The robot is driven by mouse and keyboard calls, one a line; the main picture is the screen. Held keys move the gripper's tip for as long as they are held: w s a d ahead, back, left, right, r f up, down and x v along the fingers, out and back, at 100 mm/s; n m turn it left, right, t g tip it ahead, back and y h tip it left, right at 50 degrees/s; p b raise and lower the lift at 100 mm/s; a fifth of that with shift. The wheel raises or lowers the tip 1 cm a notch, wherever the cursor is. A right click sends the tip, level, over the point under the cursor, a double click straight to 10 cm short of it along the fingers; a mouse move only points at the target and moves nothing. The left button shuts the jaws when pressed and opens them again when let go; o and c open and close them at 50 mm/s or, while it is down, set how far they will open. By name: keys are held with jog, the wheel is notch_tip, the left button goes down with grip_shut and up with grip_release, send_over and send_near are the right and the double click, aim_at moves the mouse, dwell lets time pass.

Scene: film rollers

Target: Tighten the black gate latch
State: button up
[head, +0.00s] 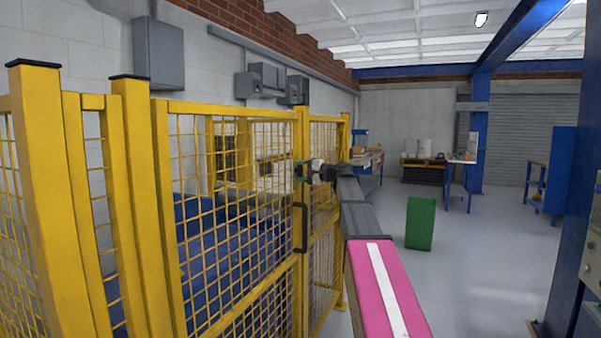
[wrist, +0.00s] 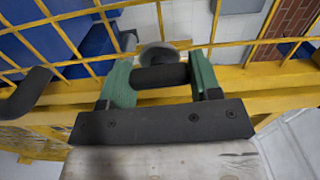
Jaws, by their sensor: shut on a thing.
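The black gate latch (wrist: 160,78) shows in the wrist view as a dark bar with a round grey base, against the yellow gate frame. My gripper (wrist: 160,66) has its two green fingers on either side of the latch and is shut on it. In the head view my gripper (head: 304,171) is at the gate's upright post, and the latch there is too small and covered to make out. The yellow mesh gate (head: 301,275) stands upright in line with the fence.
A black pull handle (head: 300,228) sits on the gate below my gripper; it also shows at the left of the wrist view (wrist: 28,95). A blue machine (head: 225,240) stands behind the mesh. A green bin (head: 420,223) stands on the open grey floor to the right.

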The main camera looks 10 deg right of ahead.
dwell(0.3)
jog(key=o, duration=0.9)
jog(key=v, duration=1.1)
